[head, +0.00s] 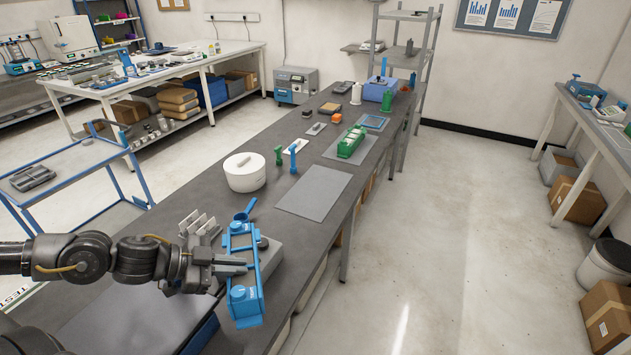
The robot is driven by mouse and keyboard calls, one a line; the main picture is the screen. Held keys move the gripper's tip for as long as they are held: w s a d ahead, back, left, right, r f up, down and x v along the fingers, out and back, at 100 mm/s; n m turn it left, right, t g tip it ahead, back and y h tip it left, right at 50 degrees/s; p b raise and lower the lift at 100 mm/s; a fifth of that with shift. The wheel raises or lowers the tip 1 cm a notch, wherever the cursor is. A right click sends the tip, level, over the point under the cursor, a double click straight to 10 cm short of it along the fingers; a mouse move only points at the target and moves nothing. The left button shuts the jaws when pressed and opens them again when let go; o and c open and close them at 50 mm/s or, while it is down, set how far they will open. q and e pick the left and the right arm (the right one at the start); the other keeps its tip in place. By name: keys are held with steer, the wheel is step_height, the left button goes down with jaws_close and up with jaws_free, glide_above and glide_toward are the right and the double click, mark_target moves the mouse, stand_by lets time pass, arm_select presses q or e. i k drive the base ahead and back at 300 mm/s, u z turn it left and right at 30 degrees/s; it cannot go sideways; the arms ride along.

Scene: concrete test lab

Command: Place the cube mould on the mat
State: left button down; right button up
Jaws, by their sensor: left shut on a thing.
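My left gripper (249,264) is shut on a long blue frame-like piece, which I take to be the cube mould (242,296). The mould has open gaps and round knobs near its ends, and is near the front right edge of the dark bench; whether it touches anything below is hard to tell. The grey mat (314,191) lies flat and bare on the bench, beyond and to the right of the mould. My right gripper is not in view.
A white lidded pot (245,172), a blue scoop (245,210) and upright grey plates (200,224) stand near the mould. Green and blue upright tools (293,158) stand beyond the mat. A green mould (352,142) sits on a farther mat (335,154).

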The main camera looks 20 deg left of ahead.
mark_target(314, 183)
steer(key=u, duration=0.1)
steer(key=i, duration=1.15)
steer(key=u, duration=0.05)
